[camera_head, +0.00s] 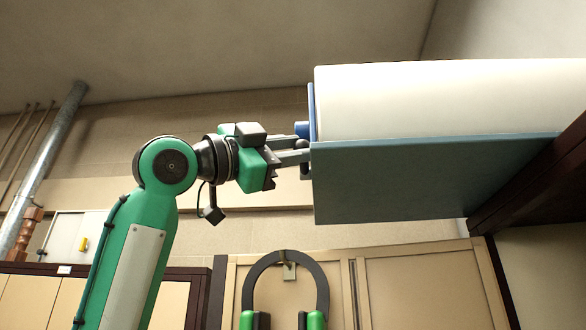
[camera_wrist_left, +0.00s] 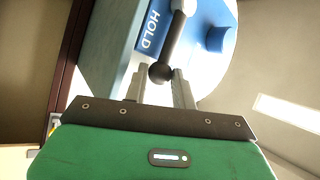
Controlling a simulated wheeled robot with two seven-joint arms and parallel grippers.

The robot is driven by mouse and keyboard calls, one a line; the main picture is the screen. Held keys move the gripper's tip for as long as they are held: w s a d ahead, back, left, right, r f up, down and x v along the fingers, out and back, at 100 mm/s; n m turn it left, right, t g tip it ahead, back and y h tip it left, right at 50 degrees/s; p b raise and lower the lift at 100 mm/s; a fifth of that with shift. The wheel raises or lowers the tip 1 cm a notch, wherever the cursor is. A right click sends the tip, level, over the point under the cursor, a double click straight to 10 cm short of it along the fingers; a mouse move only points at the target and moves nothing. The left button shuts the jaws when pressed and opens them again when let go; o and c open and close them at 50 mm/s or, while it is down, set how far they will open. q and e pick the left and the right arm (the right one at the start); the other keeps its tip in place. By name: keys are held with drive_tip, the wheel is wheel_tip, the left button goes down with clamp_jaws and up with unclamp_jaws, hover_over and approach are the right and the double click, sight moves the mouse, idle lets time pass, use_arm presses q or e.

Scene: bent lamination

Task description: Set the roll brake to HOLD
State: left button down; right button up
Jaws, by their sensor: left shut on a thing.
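The roll brake is a dark lever (camera_wrist_left: 177,35) with a black ball knob (camera_wrist_left: 161,73), seen in the left wrist view. The blue HOLD label (camera_wrist_left: 151,29) lies just left of the lever, and the knob is near the label's lower end. My left gripper (camera_head: 303,157) is at the left end of the roll holder; in the left wrist view its fingers (camera_wrist_left: 160,88) are on either side of the knob, shut on it. In the head view the knob (camera_head: 303,144) shows small at the fingertips. My right gripper is in neither view.
A large white roll (camera_head: 450,100) lies above a blue-grey panel (camera_head: 420,180) beside a dark shelf (camera_head: 540,180). A blue round stub (camera_wrist_left: 219,38) sits right of the lever. A dark arch with green ends (camera_head: 285,262) is below, before tan cabinet doors (camera_head: 420,285).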

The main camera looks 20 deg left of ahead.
use_arm(q)
drive_tip(key=shift+f, duration=0.1)
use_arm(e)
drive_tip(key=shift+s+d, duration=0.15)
